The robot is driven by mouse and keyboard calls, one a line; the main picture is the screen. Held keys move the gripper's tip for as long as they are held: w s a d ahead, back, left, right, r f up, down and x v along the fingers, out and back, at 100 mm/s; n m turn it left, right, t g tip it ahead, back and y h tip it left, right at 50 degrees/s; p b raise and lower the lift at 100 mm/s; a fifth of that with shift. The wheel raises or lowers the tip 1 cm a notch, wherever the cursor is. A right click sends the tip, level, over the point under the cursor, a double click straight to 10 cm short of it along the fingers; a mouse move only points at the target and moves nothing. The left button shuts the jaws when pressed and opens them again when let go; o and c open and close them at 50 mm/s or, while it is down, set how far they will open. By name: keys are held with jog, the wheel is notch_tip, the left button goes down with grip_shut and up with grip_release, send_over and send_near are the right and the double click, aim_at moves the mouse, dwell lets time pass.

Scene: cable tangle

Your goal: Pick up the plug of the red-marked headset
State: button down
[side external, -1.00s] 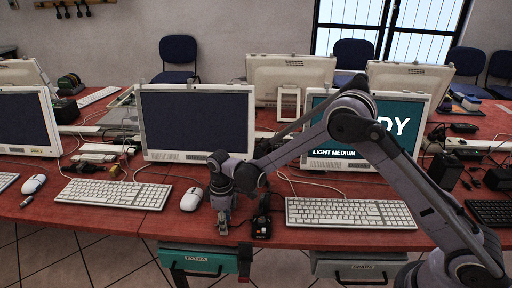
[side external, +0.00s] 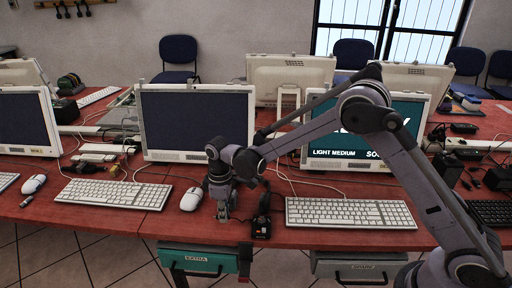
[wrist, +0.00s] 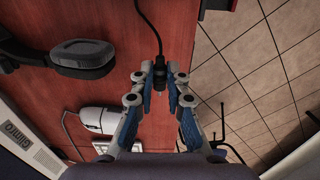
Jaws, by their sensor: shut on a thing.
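My gripper (wrist: 160,84) is shut on a black plug (wrist: 160,93) in the wrist view, with the fingers on both sides of it. A black cable (wrist: 150,28) runs from the plug to the top of that view. A dark grey headset (wrist: 84,60) with a padded ear cup lies on the red table at upper left, apart from my gripper. I cannot make out a red mark on it. In the side view my gripper (side external: 222,207) is near the table's front edge, pointing down; the plug is too small to tell there.
A white mouse (side external: 191,199) is just left of my gripper. A white keyboard (side external: 350,213) lies to the right, and a black object (side external: 261,227) sits between. The table's front edge is close, with a teal drawer (side external: 197,258) below. Monitors stand behind.

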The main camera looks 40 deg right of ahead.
jog(key=s+d+r, duration=0.1)
jog(key=d+r, duration=0.1)
jog(key=d, duration=0.1)
jog(key=s+d+r, duration=0.1)
jog(key=d+r, duration=0.1)
jog(key=d, duration=0.2)
jog(key=s+d+r, duration=0.1)
jog(key=d+r, duration=0.2)
jog(key=d, duration=0.1)
jog(key=shift+s+d, duration=0.15)
jog(key=s+d+m, duration=0.3)
jog(key=s+m, duration=0.5)
jog(key=s, duration=0.2)
jog(key=w+d+m+t+y, duration=0.3)
jog(key=w+d+m+t, duration=0.1)
jog(key=w+d+m, duration=0.7)
jog(key=w+d+r+m+t+h, duration=0.3)
jog(key=w+d+r+m+h, duration=0.15)
jog(key=w+m+h, duration=0.35)
jog(key=w+d+r+m+t+h, duration=0.4)
jog(key=w+r+m+h, duration=0.15)
jog(key=m, duration=0.35)
jog(key=shift+h, duration=0.25)
jog(key=shift+s+d+f, duration=0.25)
jog(key=shift+s+d, duration=0.35)
jog(key=shift+d, duration=0.2)
jog(key=shift+s+d+f, duration=0.2)
jog(key=shift+s+d, duration=0.4)
jog(key=shift+d, duration=0.15)
jog(key=shift+s+d, duration=0.85)
